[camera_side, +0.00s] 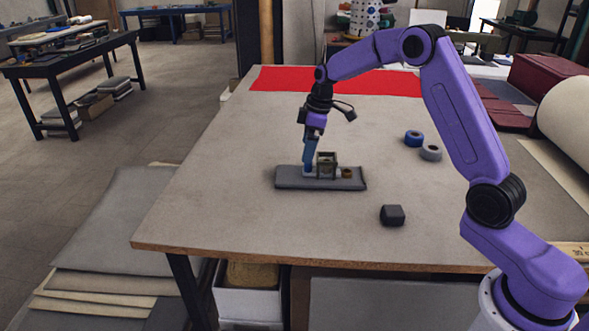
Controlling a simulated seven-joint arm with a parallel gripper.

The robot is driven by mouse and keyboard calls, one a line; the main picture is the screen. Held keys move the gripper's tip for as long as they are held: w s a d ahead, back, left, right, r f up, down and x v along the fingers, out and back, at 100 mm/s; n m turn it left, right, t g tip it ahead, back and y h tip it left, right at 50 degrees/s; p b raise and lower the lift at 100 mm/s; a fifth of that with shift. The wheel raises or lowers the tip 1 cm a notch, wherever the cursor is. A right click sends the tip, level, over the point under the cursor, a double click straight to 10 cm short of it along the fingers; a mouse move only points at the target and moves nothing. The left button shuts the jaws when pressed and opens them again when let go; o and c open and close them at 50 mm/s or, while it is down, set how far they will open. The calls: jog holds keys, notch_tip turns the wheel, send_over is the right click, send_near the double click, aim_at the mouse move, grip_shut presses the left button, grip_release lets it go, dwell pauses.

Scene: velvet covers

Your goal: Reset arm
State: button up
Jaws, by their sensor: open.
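My purple arm reaches over the table from the right. My gripper (308,168) points down and is open at the left part of a grey slab (290,183) lying on the table. A small square frame-like block (326,164) stands on the slab just right of the gripper. A small brown round piece (347,173) sits on the slab to the right of that block. The fingertips are small in this view, and I cannot tell whether they touch the slab or the block.
A dark block (392,215) lies near the front of the table (220,205). A blue ring (414,138) and a grey ring (430,153) lie to the right. A red cloth (283,79) covers the back edge. A large pale roll (567,115) is at far right. The table's left part is clear.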

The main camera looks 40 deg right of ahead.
jog(key=shift+r, duration=0.1)
jog(key=s+a+r+n+g, duration=0.1)
jog(key=s+a+r, duration=0.2)
jog(key=s+a, duration=0.45)
jog(key=s+a+r, duration=0.2)
jog(key=s+a, duration=0.3)
jog(key=s, duration=0.6)
jog(key=s+d+n, duration=0.1)
jog(key=s+d, duration=0.1)
jog(key=s, duration=1)
jog(key=s+d+n+h, duration=0.1)
jog(key=s+d, duration=0.1)
jog(key=s, duration=1.1)
jog(key=shift+d+f, duration=0.15)
jog(key=shift+d, duration=0.25)
